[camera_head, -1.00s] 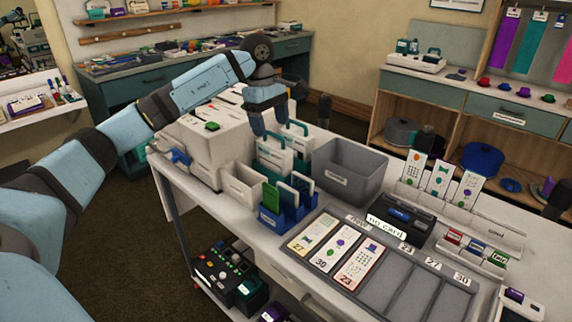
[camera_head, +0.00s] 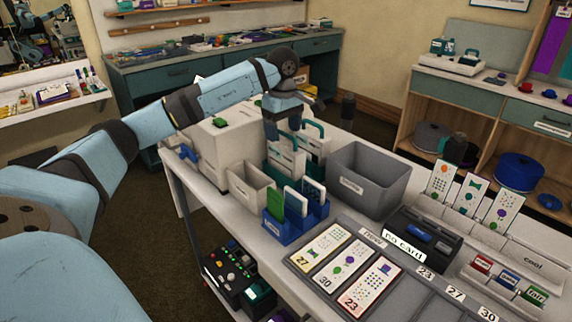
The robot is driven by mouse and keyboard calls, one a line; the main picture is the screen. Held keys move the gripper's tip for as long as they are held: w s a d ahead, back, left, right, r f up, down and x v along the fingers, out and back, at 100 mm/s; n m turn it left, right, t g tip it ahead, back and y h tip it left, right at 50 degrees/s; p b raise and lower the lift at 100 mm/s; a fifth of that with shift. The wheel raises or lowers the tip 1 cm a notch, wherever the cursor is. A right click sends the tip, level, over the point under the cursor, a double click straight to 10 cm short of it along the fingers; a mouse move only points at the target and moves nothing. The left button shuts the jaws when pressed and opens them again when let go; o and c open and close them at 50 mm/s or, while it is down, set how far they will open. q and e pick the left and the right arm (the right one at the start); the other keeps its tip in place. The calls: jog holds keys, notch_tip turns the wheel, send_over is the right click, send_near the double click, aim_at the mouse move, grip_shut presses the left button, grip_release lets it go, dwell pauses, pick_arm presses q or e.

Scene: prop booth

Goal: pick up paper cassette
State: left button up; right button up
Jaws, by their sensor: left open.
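Two white cassettes with teal handles stand upright side by side on the cart, the front one (camera_head: 286,160) nearer to me and the other (camera_head: 315,142) just right of it. I cannot tell which is the paper cassette. My left gripper (camera_head: 285,133) is open and points down at the front cassette's handle. Its fingertips overlap the handle in the picture; I cannot tell if they touch it. The gripper hides part of the cassette tops. My right gripper is out of view.
A white machine (camera_head: 226,145) stands left of the cassettes and a grey bin (camera_head: 368,180) right of them. In front are a small beige bin (camera_head: 250,185) and a blue rack (camera_head: 296,222) of cards. A grey card tray (camera_head: 408,305) fills the near right.

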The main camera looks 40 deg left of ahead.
aim_at(284, 144)
pick_arm(q)
notch_tip(284, 144, down, 5)
jog(key=shift+w+d+f+b, duration=0.1)
jog(key=shift+b, duration=0.25)
grip_shut()
